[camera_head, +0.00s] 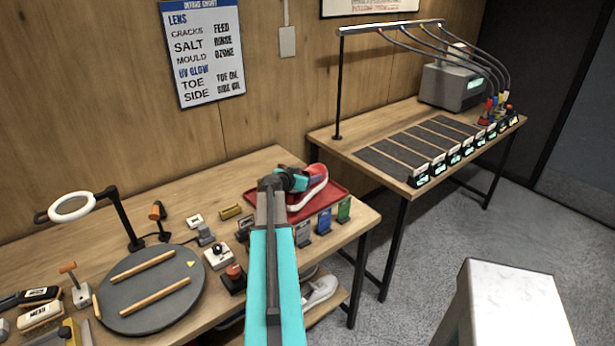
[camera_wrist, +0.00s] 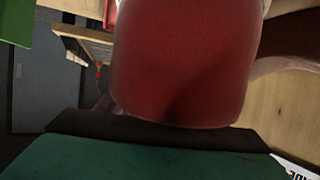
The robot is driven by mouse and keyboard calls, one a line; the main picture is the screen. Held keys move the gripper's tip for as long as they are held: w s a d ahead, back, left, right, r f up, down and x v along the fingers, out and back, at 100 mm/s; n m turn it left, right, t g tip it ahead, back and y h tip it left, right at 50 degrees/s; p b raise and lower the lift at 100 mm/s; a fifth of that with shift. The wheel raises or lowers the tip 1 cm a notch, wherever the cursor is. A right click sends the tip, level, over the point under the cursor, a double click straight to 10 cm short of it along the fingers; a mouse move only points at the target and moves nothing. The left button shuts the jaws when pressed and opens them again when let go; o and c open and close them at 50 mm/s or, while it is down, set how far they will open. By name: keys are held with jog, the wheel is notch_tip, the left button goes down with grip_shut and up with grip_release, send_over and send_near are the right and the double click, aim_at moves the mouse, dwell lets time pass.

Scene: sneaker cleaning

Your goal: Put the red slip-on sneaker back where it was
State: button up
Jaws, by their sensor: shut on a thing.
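The red slip-on sneaker (camera_head: 316,188), with a white sole edge, is at the red tray (camera_head: 333,209) on the right end of the near workbench. My gripper (camera_head: 299,181) is shut on it, and my arm hides part of the shoe and tray. The shoe is over the tray; I cannot tell whether it touches it. In the wrist view the sneaker's red upper (camera_wrist: 180,60) fills the middle, close to the camera.
Blue and green blocks (camera_head: 324,221) stand along the tray's front. A round dark turntable (camera_head: 135,310) with wooden bars and a ring lamp (camera_head: 72,207) are to the left. A grey shoe (camera_head: 320,291) lies on the lower shelf. A second bench with dark strips (camera_head: 400,160) stands at right.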

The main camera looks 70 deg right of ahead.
jog(key=shift+f+b, duration=0.25)
jog(key=shift+b, duration=0.15)
jog(key=o, duration=1.3)
jog(key=shift+r+p, duration=0.5)
jog(key=shift+p, duration=0.4)
jog(key=shift+r+p, duration=0.3)
jog(key=shift+p, duration=0.25)
jog(key=shift+a+f+b, duration=0.1)
jog(key=shift+a+b, duration=0.25)
jog(key=b+v, duration=0.3)
jog(key=v, duration=0.6)
jog(key=shift+a, duration=0.15)
jog(key=shift+b+v, duration=0.45)
jog(key=shift+v, duration=0.6)
jog(key=shift+w, duration=0.1)
